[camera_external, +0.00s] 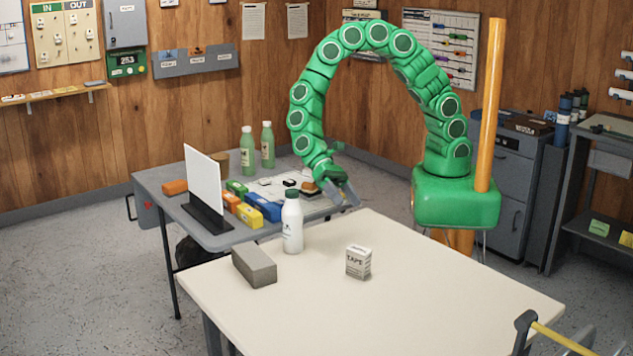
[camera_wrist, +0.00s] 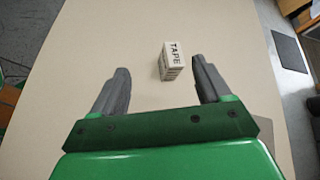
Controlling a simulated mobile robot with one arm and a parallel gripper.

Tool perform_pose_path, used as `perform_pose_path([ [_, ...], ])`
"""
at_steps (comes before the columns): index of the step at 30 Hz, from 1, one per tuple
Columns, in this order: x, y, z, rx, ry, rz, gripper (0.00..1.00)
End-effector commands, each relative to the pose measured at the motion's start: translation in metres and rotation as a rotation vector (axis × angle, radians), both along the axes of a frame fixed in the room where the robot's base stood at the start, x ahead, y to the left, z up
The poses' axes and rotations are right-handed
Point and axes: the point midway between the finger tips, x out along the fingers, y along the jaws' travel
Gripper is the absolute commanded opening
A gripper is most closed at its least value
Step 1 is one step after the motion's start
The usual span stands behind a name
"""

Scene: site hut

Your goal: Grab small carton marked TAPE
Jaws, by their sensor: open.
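The small white carton marked TAPE (camera_external: 358,262) stands upright on the cream table (camera_external: 430,300), right of the white bottle. In the wrist view the carton (camera_wrist: 172,61) shows ahead of my gripper, a little right of the middle between the fingers and beyond their tips. My gripper (camera_external: 345,194) is open and empty, held above the back edge of the cream table, behind the carton. In the wrist view both grey fingers of my gripper (camera_wrist: 159,68) are spread wide apart.
A white bottle with a dark cap (camera_external: 292,224) and a grey block (camera_external: 254,265) stand on the cream table left of the carton. A grey table (camera_external: 150,182) behind holds coloured boxes, a white panel (camera_external: 203,180) and green bottles (camera_external: 248,150).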

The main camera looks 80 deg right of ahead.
Motion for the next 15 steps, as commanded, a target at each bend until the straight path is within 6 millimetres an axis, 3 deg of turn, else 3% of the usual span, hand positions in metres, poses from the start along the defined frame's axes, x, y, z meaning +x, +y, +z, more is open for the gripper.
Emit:
perform_pose_path([
  [6, 0.005, 0.029, -0.037, -0.014, 0.086, -0.063, 0.77],
  [15, 0.008, 0.045, -0.060, -0.025, 0.134, -0.106, 0.77],
])
